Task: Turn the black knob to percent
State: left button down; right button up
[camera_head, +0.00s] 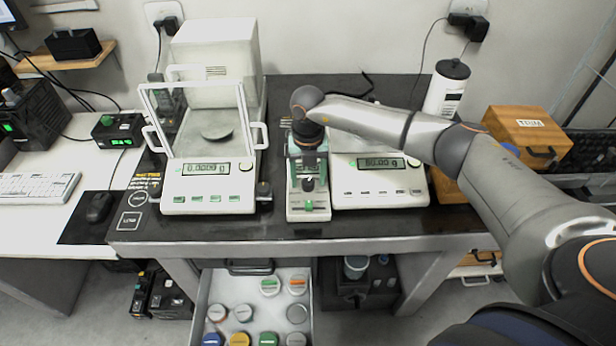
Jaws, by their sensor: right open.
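The black knob (308,184) sits on the front part of a small pale instrument box (309,214) between the two balances. My right arm reaches in from the right, and its gripper (308,172) points down over this box, at or just above the knob. The gripper is open. It hides the back part of the box. Contact between fingers and knob cannot be made out, and the percent marking is too small to read. My left gripper is not in view.
An analytical balance (208,199) with a raised glass shield stands left of the box. A second balance (380,195) reading 60.00 g stands close on its right. A white bottle (446,90) is behind. An open drawer (254,293) with several jars lies below. The dark tabletop's front strip (300,236) is clear.

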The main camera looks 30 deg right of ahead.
aim_at(308, 182)
notch_tip(308, 182, up, 12)
jog(key=b, duration=0.1)
jog(key=shift+r, duration=0.15)
dwell(0.5)
